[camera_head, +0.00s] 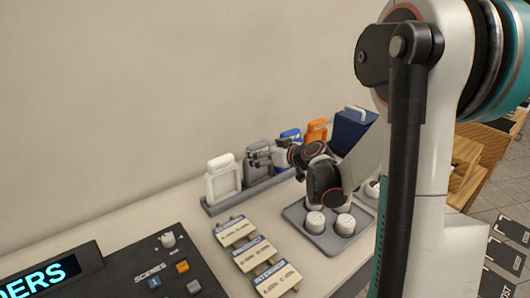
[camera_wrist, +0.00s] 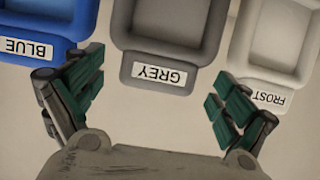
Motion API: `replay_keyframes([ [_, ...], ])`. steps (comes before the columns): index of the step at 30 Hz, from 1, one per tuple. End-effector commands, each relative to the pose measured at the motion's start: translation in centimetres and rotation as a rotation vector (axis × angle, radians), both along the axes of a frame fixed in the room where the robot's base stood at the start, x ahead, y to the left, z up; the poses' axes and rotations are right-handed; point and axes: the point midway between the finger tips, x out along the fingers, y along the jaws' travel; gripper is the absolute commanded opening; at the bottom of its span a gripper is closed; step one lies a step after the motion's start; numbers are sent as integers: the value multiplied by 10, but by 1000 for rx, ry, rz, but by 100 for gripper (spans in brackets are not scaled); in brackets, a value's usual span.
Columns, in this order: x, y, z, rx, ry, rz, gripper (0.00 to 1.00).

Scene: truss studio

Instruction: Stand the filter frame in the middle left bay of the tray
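A row of filter frames stands upright in a long grey tray (camera_head: 212,208) by the wall. The frost-white frame (camera_head: 222,183) is at its left end. The grey frame (camera_head: 252,170) stands in the middle left bay, partly hidden by my gripper. The blue frame (camera_head: 290,135) and orange frame (camera_head: 316,130) are farther right. In the wrist view the frame labelled GREY (camera_wrist: 163,75) lies between the blue (camera_wrist: 28,50) and frost (camera_wrist: 265,97) ones. My gripper (camera_wrist: 155,105) is open, its green-padded fingers spread either side of the GREY label, with visible gaps and nothing held.
A grey tray of white round pots (camera_head: 344,224) stands below my arm. Labelled cards (camera_head: 256,253) lie in front of the frame tray, beside a dark control desk (camera_head: 150,270). A dark blue box (camera_head: 352,128) stands beyond the orange frame.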

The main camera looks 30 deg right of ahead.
Motion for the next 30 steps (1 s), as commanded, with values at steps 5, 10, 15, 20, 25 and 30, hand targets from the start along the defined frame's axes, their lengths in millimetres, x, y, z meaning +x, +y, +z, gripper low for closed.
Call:
replay_keyframes([
  [5, 0, 0, 0, 0, 0, 0, 98],
  [10, -1, 0, 0, 0, 1, 0, 98],
  [15, -12, -3, 5, 0, 1, -1, 98],
  [20, -36, -8, 15, 0, 0, -3, 98],
  [25, -66, -14, 27, 1, 1, -4, 98],
  [30, -90, -18, 37, 0, 1, -2, 98],
])
